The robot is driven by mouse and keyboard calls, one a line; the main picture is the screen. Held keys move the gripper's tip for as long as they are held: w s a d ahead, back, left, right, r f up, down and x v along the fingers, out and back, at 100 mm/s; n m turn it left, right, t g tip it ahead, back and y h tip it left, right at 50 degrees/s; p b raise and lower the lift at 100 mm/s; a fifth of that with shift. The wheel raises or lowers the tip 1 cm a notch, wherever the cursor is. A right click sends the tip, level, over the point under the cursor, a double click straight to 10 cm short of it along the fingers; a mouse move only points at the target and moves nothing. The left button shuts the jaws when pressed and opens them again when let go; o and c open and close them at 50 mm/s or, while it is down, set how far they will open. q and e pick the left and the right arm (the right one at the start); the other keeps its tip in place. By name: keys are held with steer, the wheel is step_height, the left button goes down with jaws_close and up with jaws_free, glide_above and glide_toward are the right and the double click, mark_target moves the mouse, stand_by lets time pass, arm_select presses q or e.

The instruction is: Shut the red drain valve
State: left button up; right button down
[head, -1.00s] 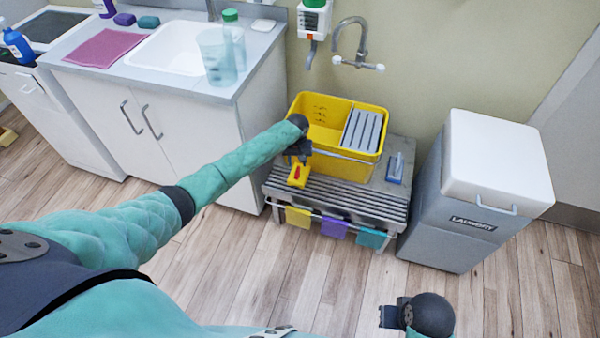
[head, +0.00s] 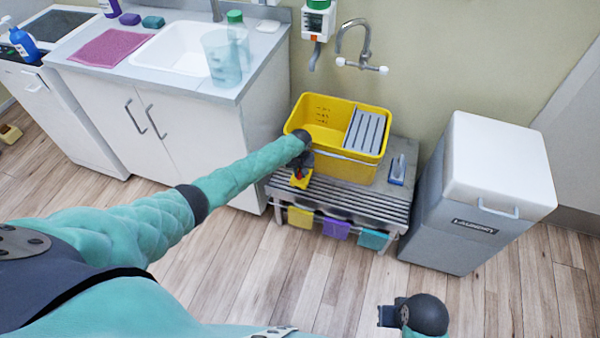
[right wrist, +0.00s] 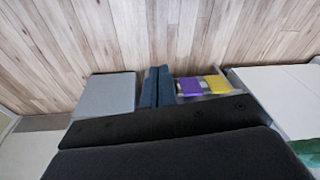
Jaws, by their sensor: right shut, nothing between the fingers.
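The red drain valve (head: 299,175) sits on a yellow spout at the front left of the yellow bucket (head: 372,155), which stands on a slatted bench. Only a small part of the red shows in the head view. My left gripper (head: 302,166) is right at the valve and covers much of it. I cannot tell whether its fingers touch the valve, or whether they are open or shut. My right gripper (head: 386,316) is shut and empty, low over the floor in front of the bench. Its fingers also show in the right wrist view (right wrist: 158,86).
The slatted bench (head: 340,196) has yellow, purple and teal cloths hanging at its front. A blue-handled tool (head: 398,170) lies on its right end. A grey laundry bin (head: 450,215) stands to the right, a sink cabinet (head: 185,140) to the left. The floor in front is clear.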

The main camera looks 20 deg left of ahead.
arm_select(q)
jaws_close()
arm_select(e)
steer(key=shift+s, duration=0.15)
arm_select(q)
steer(key=n+p, duration=0.3)
steer(key=n, duration=0.1)
steer(key=shift+d+r+p, duration=0.1)
steer(key=shift+r+p, duration=0.05)
steer(key=shift+p, duration=0.25)
steer(key=n+p, duration=0.3)
steer(key=n, duration=0.1)
steer(key=shift+n, duration=0.3)
steer(key=n+p, duration=0.1)
steer(key=n, duration=0.2)
steer(key=n+p, duration=0.1)
steer(key=n, duration=0.3)
steer(key=shift+n, duration=0.3)
arm_select(e)
steer(key=s+d+f, duration=0.1)
steer(key=f, duration=1.5)
steer(key=s+d+f, duration=0.1)
steer(key=d+f, duration=0.1)
steer(key=f, duration=1.4)
steer(key=shift+s+d+f+h, duration=0.15)
steer(key=shift+s+d+h, duration=0.1)
steer(key=shift+h, duration=0.15)
steer(key=shift+s+f, duration=0.1)
steer(key=shift+f, duration=0.1)
